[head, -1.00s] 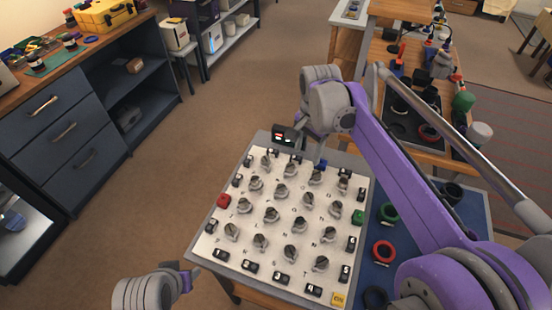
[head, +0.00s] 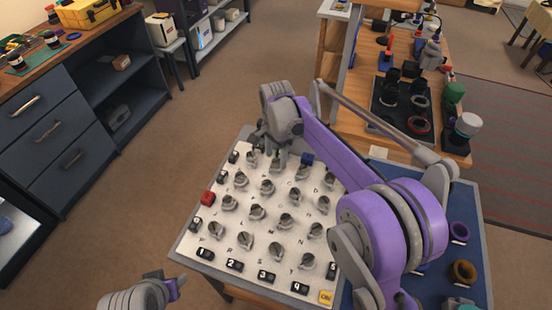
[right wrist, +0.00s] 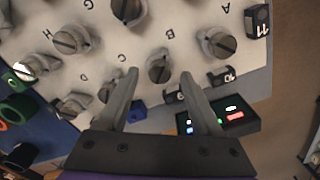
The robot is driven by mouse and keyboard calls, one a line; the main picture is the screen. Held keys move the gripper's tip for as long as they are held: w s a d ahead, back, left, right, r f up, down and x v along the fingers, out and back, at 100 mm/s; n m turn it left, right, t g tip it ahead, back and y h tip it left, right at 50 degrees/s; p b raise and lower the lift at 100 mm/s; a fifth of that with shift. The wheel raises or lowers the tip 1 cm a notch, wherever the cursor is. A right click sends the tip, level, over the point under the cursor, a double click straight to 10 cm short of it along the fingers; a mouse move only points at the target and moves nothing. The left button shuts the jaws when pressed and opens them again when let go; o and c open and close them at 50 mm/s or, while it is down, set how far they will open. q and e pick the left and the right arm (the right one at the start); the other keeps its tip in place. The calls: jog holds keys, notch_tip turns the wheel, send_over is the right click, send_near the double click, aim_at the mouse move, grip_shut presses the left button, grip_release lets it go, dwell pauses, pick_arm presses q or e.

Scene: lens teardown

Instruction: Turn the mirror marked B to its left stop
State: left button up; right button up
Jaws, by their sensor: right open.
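The mirror marked B (right wrist: 159,70) is a round grey knob with a slotted top, on the white board (right wrist: 185,15). Its letter is printed beside it in the right wrist view. In the head view it is in the far row, largely hidden by my right gripper. My right gripper (right wrist: 166,78) is open; its fingers stand either side of the mirror in that view, and I cannot tell if they touch it. The gripper (head: 278,158) is at the far edge of the board in the head view. My left gripper (head: 177,284) is low at the left, clear of the board; its jaw opening is unclear.
Similar knobs stand close around, such as the A knob (right wrist: 217,43). A blue button (right wrist: 137,111) and a dark box with coloured lights (right wrist: 235,116) are near the fingers. A red button (head: 207,198) and numbered black blocks line the board. Rings lie on the blue mat (head: 470,205).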

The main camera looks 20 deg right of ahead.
jog(key=shift+f, duration=0.65)
grip_shut()
